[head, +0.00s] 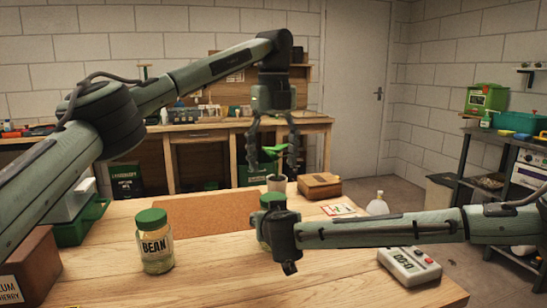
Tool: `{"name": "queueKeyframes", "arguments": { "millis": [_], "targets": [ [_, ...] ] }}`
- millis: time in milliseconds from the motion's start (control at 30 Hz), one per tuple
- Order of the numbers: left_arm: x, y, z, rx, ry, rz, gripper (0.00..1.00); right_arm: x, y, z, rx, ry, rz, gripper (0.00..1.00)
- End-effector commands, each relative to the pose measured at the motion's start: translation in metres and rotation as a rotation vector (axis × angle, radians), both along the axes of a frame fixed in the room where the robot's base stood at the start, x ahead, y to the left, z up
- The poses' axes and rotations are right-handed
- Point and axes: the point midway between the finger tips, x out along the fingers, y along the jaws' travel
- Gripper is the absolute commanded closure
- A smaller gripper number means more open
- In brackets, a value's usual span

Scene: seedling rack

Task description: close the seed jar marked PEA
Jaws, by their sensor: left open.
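The only jar with a readable label is the glass jar marked BEAN (155,247), standing upright at the front left of the table with its green lid on. A second green-topped jar (271,200) stands further right. My right gripper and wrist (287,240) cover most of it, so its label is hidden and I cannot tell whether it is the PEA jar or how its lid sits. My left gripper (272,168) hangs open, fingers down, above and behind that jar. My right gripper's fingers are too hidden to judge.
A potted seedling (276,182) stands behind the second jar, showing between my left fingers. A wooden box (320,186), a card (339,210) and a white device (409,265) lie to the right.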

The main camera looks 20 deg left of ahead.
Motion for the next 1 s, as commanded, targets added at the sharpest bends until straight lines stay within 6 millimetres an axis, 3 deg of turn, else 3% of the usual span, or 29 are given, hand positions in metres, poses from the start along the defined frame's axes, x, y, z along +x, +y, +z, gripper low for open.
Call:
{"name": "queueKeyframes", "arguments": {
  "millis": [200,633,1000],
  "targets": [
    [0.0,0.0,0.001,0.0,-0.005,0.2,0.32,0.0,0.0,-0.001,0.0,0.001,0.001,1.0],
    [0.0,0.0,-0.001,0.0,-0.005,0.223,0.32,0.0,0.0,-0.001,0.0,0.001,0.001,1.0],
    [-0.001,0.0,-0.051,0.0,-0.002,0.223,0.32,0.0,0.0,-0.001,0.0,0.001,0.001,1.0]
  ]
}}
